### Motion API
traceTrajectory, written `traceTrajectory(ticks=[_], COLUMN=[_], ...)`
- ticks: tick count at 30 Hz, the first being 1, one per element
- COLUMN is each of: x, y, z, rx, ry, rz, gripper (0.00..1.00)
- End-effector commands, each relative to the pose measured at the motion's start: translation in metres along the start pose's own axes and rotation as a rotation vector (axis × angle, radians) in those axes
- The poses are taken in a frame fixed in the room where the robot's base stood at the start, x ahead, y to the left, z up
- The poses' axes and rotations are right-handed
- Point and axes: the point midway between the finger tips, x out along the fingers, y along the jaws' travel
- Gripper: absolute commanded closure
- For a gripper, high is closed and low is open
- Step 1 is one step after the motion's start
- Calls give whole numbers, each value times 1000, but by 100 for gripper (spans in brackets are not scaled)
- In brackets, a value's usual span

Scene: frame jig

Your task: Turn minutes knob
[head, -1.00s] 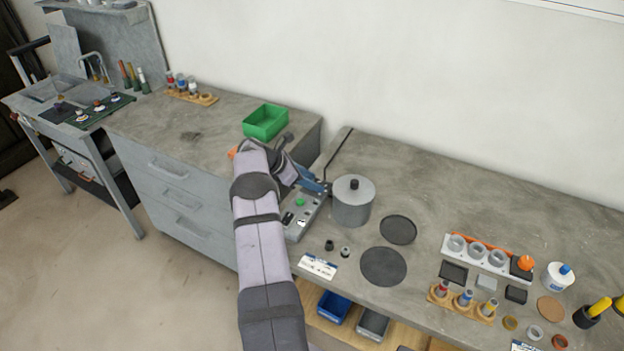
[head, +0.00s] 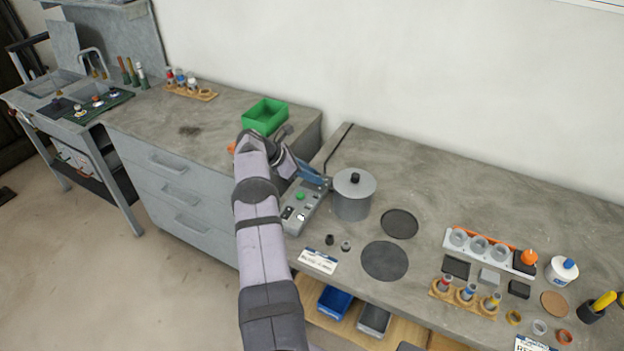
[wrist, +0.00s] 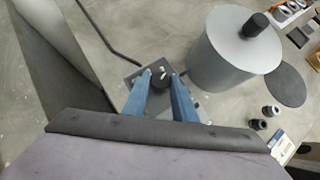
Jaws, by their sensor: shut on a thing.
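A dark round knob (wrist: 160,81) with a white pointer mark sits at the far end of the grey control panel (head: 302,213). It shows between my fingertips in the wrist view. My gripper (head: 326,184) has blue fingers and comes down over the panel's far end; in the wrist view its fingertips (wrist: 161,77) are on both sides of the knob, shut on it. In the head view my gripper hides the knob. The panel also carries a green button (head: 299,196) and small switches. I cannot read any label that names the knob.
A grey lidded pot (head: 353,195) stands close to the right of my fingers. A black cable (head: 339,148) runs behind the panel. Two dark discs (head: 385,261) and two small dark knobs (head: 330,240) lie on the bench. A green bin (head: 265,117) stands at the back left.

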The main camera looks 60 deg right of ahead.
Motion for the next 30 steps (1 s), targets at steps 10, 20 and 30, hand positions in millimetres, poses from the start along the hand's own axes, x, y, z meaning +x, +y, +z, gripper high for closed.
traceTrajectory(ticks=[10,20,30], x=[0,-4,-4], y=[4,1,1], z=[4,4,2], rx=[52,62,60], ry=[-6,3,6], rz=[-26,-39,-42], gripper=[98,98,57])
